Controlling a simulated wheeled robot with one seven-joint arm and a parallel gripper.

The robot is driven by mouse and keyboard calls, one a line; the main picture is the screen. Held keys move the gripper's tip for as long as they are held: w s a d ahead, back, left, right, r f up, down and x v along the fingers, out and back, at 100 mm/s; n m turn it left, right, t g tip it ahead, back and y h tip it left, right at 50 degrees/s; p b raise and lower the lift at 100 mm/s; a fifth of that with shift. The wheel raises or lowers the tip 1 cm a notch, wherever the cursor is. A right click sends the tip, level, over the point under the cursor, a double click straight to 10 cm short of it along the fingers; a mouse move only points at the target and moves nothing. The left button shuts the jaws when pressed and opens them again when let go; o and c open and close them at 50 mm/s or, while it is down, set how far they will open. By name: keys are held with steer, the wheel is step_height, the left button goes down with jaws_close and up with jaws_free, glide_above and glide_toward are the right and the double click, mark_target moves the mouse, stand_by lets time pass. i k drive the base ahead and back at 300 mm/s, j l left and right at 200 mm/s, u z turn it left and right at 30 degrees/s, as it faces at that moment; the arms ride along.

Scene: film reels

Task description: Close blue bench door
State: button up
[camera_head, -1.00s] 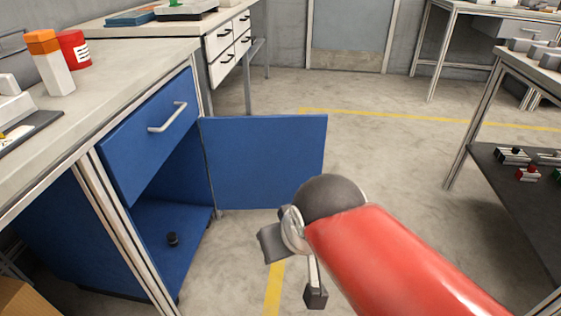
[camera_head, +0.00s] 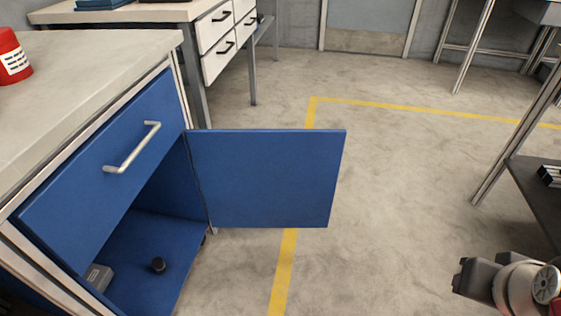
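The blue bench door (camera_head: 265,180) stands wide open, swung out from its hinge edge at the right side of the cabinet opening. Its flat face shows, and no handle is visible on it. The blue bench cabinet (camera_head: 140,245) is open below a blue drawer (camera_head: 105,165) with a silver handle; the drawer is shut. My gripper (camera_head: 472,278) is at the lower right, well to the right of the door and not touching it. Only a dark grey end part shows, so its finger opening cannot be made out. I see nothing held in it.
A small black knob-like thing (camera_head: 158,265) and a grey box (camera_head: 98,277) lie inside the cabinet. A red can (camera_head: 14,58) stands on the worktop. A dark-shelved rack (camera_head: 535,190) is at the right. Concrete floor (camera_head: 400,170) between door and rack is clear.

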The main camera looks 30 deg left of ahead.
mark_target(247, 177)
steer(key=i, duration=2.35)
steer(key=i+l+u, duration=0.1)
steer(key=i+u, duration=0.2)
steer(key=i, duration=0.2)
steer(key=i+l+u, duration=0.3)
steer(key=i, duration=0.2)
steer(key=i+l+u, duration=0.3)
steer(key=i, duration=0.2)
steer(key=j+u, duration=0.2)
steer(key=u, duration=3.65)
